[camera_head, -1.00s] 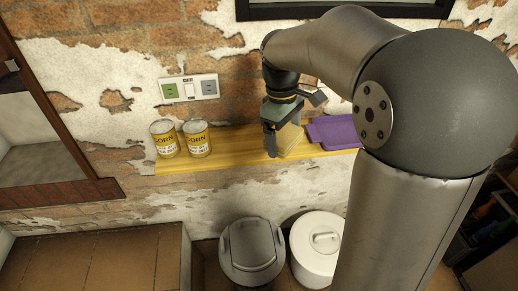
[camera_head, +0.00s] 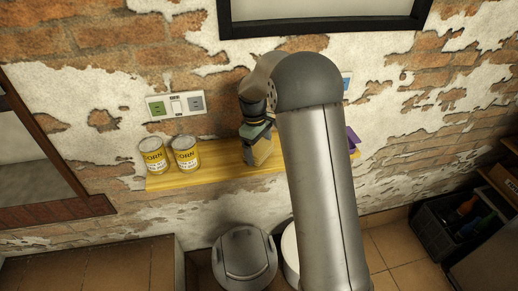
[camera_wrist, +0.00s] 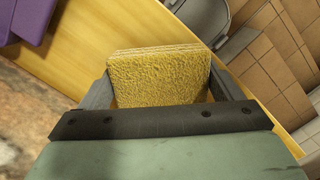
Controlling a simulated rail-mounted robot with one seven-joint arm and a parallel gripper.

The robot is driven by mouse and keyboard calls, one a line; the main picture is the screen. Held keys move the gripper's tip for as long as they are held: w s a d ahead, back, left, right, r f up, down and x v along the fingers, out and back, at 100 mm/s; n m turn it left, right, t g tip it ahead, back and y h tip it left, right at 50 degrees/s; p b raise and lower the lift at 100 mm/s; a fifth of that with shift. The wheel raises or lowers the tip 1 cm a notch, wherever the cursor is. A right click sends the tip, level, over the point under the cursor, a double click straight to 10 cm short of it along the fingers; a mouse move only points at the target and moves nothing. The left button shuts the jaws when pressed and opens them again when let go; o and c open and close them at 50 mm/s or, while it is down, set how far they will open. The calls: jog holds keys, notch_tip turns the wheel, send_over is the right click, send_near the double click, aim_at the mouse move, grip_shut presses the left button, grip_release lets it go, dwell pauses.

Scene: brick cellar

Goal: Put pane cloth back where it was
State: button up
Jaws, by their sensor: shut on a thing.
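The pane cloth appears to be the yellow, rough-textured folded cloth (camera_wrist: 158,78) between the two fingers in the wrist view. My gripper (camera_wrist: 165,90) is shut on it, one finger at each side. In the head view my gripper (camera_head: 250,154) is at the yellow wooden shelf (camera_head: 205,175), with the cloth (camera_head: 262,151) partly hidden behind it. The cloth is at or just above the shelf; I cannot tell whether it touches.
Two corn cans (camera_head: 186,153) stand on the shelf's left part. A purple item (camera_head: 352,139) shows at its right, mostly hidden by my arm. Sockets (camera_head: 176,104) are on the wall above. A grey lidded bin (camera_head: 245,258) and a white container (camera_head: 290,252) stand below.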

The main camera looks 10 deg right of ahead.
jog(key=shift+f, duration=0.45)
jog(key=shift+f, duration=0.2)
jog(key=o, duration=0.7)
notch_tip(320, 180, up, 12)
jog(key=a+b, duration=0.1)
jog(key=s+f+m, duration=0.1)
jog(key=s+m, duration=0.3)
jog(key=s, duration=1.2)
jog(key=s+f+m+t+y, duration=0.1)
jog(key=s+m, duration=0.3)
jog(key=s, duration=1.2)
jog(key=shift+s+d+f+m+t, duration=0.25)
jog(key=shift+s+f+m+t, duration=0.1)
jog(key=shift+f, duration=0.4)
